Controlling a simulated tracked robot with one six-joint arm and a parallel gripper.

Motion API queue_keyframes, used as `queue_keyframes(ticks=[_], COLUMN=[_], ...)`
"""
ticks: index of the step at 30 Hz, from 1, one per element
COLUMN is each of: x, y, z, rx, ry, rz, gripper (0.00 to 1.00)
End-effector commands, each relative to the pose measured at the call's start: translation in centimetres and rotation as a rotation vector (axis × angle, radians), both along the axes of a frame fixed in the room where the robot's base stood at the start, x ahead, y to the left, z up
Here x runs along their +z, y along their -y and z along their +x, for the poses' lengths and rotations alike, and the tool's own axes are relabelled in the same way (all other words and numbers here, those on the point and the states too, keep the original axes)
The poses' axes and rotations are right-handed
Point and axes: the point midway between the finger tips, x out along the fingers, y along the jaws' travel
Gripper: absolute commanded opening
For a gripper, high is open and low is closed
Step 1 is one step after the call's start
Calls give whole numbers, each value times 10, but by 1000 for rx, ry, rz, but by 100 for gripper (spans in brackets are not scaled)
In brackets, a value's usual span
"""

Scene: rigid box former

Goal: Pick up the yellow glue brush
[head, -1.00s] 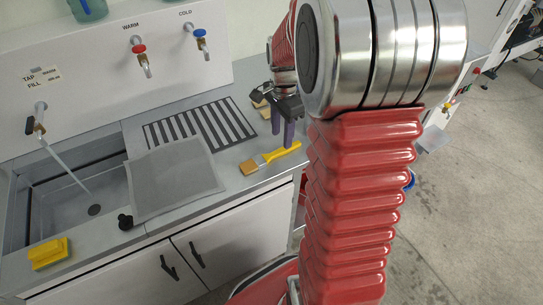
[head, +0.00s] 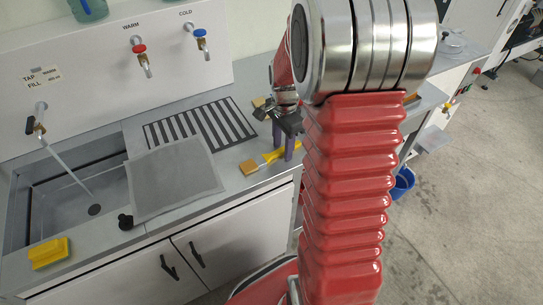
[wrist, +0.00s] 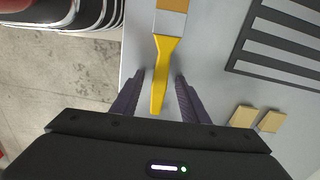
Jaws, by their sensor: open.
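The yellow glue brush (head: 262,161) lies flat on the grey counter, right of the mat and near the counter's front edge. In the wrist view the brush (wrist: 165,62) shows its yellow handle pointing toward my gripper, with the metal band and bristles at the top edge. My gripper (wrist: 156,82) is open, its two purple fingers on either side of the handle, apart from it. In the head view my gripper (head: 283,153) is over the handle, hiding part of it. I cannot tell the exact height of the fingertips above the counter.
A slatted drain (head: 200,126) and a grey mat (head: 172,178) lie left of the brush. Two small tan blocks (wrist: 256,118) are near my right finger. A sink (head: 75,200) with running tap and a yellow sponge (head: 49,252) are further left. A blue bucket (head: 403,183) stands on the floor.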

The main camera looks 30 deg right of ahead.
Motion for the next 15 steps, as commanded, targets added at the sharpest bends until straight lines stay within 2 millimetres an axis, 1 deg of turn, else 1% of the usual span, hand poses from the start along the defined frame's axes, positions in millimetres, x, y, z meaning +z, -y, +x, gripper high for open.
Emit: queue_keyframes(ticks=[13,14,15], x=[0,0,0], y=[0,0,0], z=[0,0,0], rx=[1,1,1], ry=[1,1,1], rz=[0,0,0], gripper=[41,40,37])
